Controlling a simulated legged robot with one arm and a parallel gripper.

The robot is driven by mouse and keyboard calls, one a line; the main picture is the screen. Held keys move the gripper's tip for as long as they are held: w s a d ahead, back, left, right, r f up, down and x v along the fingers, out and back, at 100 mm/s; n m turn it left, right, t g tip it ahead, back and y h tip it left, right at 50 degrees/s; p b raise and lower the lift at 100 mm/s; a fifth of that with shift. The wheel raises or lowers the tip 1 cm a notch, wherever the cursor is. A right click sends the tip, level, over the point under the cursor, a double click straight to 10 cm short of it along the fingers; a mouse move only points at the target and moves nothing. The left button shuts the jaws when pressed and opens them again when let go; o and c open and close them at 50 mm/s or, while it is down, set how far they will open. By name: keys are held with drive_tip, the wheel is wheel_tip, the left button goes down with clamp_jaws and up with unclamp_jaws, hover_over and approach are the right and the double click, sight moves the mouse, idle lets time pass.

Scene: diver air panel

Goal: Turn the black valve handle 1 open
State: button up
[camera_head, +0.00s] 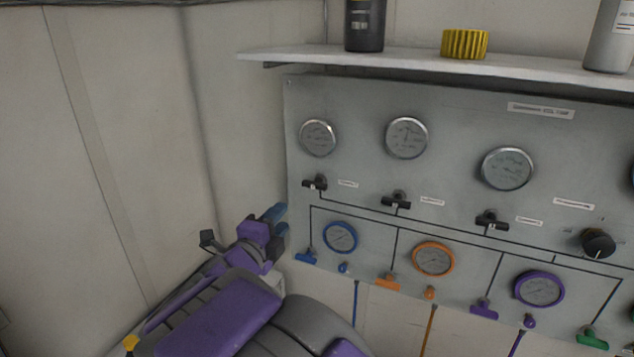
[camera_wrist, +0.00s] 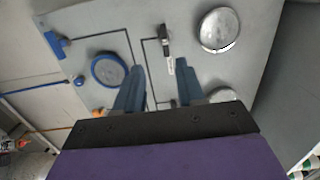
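Three black valve handles sit in a row on the grey panel (camera_head: 350,105) in the head view; their labels are too small to read. The leftmost black valve handle (camera_head: 315,182) is below the leftmost white gauge (camera_head: 318,138). One black handle, seemingly this one, shows in the wrist view (camera_wrist: 165,42) beyond my fingertips, between the blue gauge and a white gauge. My gripper (camera_wrist: 158,66) is open and empty, its two blue fingers apart. In the head view my gripper (camera_head: 275,213) is at the panel's left edge, lower and left of that handle, apparently not touching it.
A blue-rimmed gauge (camera_head: 341,238) and a blue T-handle (camera_head: 306,257) are low on the panel near my gripper. A shelf (camera_head: 400,60) with a dark bottle (camera_head: 365,25) and a yellow ribbed cap (camera_head: 465,44) juts out above. A bare wall (camera_head: 120,130) is at left.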

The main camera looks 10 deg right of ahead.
drive_tip(key=m+h+b, duration=0.1)
approach(313, 183)
drive_tip(key=x, duration=0.9)
drive_tip(key=shift+w+d+f, duration=0.1)
drive_tip(key=shift+d+f, duration=0.05)
drive_tip(key=shift+f, duration=0.25)
drive_tip(key=shift+w+d, duration=0.35)
drive_tip(key=shift+d, duration=0.1)
drive_tip(key=shift+a, duration=0.1)
drive_tip(key=shift+a, duration=0.2)
drive_tip(key=shift+c, duration=1.3)
clamp_jaws()
